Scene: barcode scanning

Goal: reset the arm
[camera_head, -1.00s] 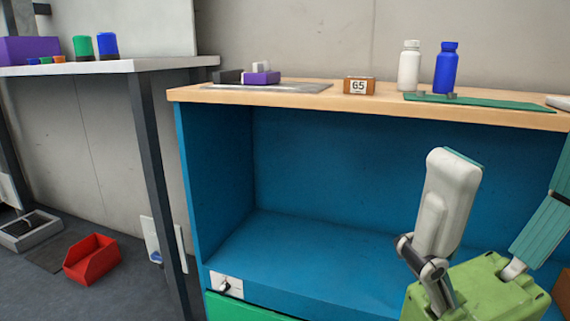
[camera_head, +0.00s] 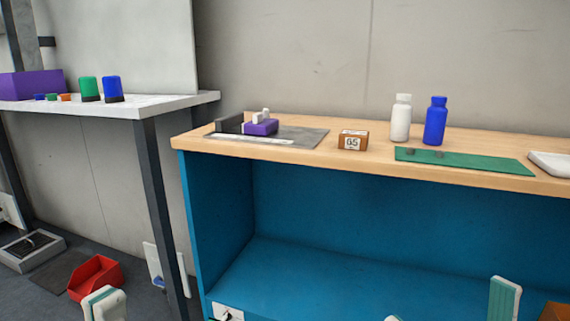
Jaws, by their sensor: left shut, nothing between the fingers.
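A white and green part of my left arm, with my left gripper (camera_head: 105,304), shows at the bottom left edge, in front of the red bin. It is cut off by the frame; no object shows in it. A teal and white part of my arm (camera_head: 503,300) rises at the bottom right; no right fingers show. A small brown box labelled 65 (camera_head: 352,141) stands on the wooden shelf top (camera_head: 370,168). It is apart from both arms.
A white bottle (camera_head: 401,120) and a blue bottle (camera_head: 435,122) stand behind a green mat (camera_head: 465,163). A purple and white device (camera_head: 262,127) sits on a grey plate (camera_head: 300,137). A red bin (camera_head: 95,277) lies on the floor at left. The blue shelf interior (camera_head: 330,215) is empty.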

